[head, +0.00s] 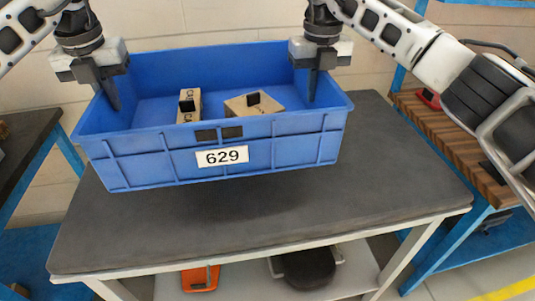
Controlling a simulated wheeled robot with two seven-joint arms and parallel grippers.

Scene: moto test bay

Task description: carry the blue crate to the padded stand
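The blue crate (120,168) is a long open box with a white "629" label on its front wall. It holds two small brown cartons (188,105) (264,108). It hangs level, apart from a stand with a dark grey, mat-like top (390,185), which looks like the padded stand; a shadow lies below the crate. My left gripper (110,92) is at the crate's left end wall and my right gripper (312,82) at its right end wall. Each has a finger inside the wall and appears shut on it; the outer fingers are hidden.
A slatted wooden bench (440,135) with blue legs stands at the right, with a red object (428,98) on it. A dark-topped bench (25,135) stands at the left. The stand's lower shelf (240,283) holds an orange item (200,278) and a black round one (308,268).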

